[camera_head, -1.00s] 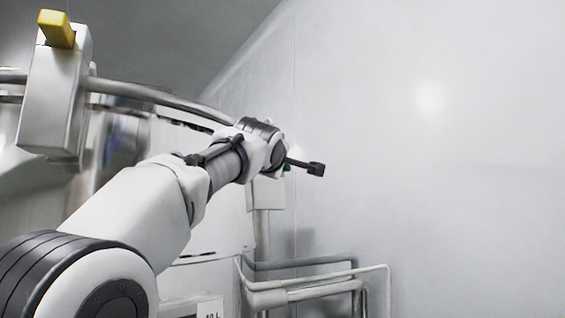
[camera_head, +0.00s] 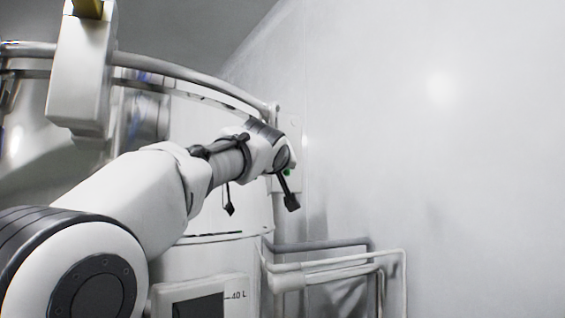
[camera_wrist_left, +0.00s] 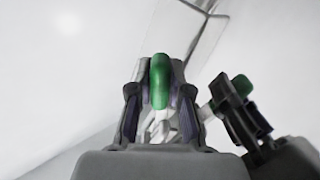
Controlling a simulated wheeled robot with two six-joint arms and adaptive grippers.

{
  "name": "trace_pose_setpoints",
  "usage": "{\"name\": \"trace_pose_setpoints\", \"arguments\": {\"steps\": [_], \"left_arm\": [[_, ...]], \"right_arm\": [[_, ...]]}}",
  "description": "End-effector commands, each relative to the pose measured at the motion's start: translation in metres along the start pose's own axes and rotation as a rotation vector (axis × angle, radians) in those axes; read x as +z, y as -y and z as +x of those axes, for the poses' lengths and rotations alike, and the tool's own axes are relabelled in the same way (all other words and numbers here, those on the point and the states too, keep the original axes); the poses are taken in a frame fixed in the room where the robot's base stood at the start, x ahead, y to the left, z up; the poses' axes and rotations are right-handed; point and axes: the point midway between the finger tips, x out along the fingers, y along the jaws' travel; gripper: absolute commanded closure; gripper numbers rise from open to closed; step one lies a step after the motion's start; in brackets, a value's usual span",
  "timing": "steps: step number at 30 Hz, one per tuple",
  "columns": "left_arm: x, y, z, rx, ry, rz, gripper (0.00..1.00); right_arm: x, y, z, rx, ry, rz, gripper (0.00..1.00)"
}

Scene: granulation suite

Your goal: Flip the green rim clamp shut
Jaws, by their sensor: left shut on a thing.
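In the left wrist view, a green rim clamp lever (camera_wrist_left: 158,72) stands between the two fingers of my left gripper (camera_wrist_left: 159,94), which is shut on it. A second green part (camera_wrist_left: 239,87) shows to the right, partly behind a dark jointed piece. In the head view, only a small green spot (camera_head: 287,172) shows just past my left wrist, near a white bracket by the vessel's rim. I cannot tell the lever's exact angle.
The vessel's steel rim (camera_head: 195,78) curves across the upper left. White pipes (camera_head: 335,265) run below my wrist. A pale wall (camera_head: 450,150) fills the right side.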

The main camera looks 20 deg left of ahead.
Motion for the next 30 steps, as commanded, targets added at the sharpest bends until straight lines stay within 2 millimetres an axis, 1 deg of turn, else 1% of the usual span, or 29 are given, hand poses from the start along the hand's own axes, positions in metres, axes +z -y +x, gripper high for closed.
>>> {"name": "trace_pose_setpoints", "arguments": {"steps": [1, 9, 23, 24, 25, 26, 30], "left_arm": [[-0.008, -0.0026, -0.0029, 0.008, -0.016, 0.024, 1.0], [-0.0065, -0.0047, -0.0033, 0.008, -0.018, 0.107, 1.0], [-0.0062, -0.0052, -0.0034, 0.008, -0.019, 0.123, 1.0], [-0.0061, -0.0052, -0.0034, 0.008, -0.018, 0.122, 0.72], [-0.0056, -0.0051, -0.0033, 0.007, -0.017, 0.122, 0.61], [-0.0051, -0.005, -0.0031, 0.007, -0.016, 0.122, 0.56], [-0.0024, -0.0044, -0.0021, 0.005, -0.011, 0.121, 0.56]], "right_arm": [[0.0, 0.0, -0.0013, 0.0, 0.0, 0.0, 1.0], [0.0, 0.0, -0.0014, 0.0, 0.0, 0.0, 1.0], [0.0, 0.0, -0.0014, 0.0, 0.0, 0.0, 1.0], [0.0, 0.0, -0.0014, 0.0, 0.0, 0.0, 1.0], [0.0, 0.0, -0.0014, 0.0, 0.0, 0.0, 1.0], [0.0, 0.0, -0.0013, 0.0, 0.0, 0.0, 1.0], [0.0, 0.0, -0.001, 0.0, 0.0, 0.0, 1.0]]}}
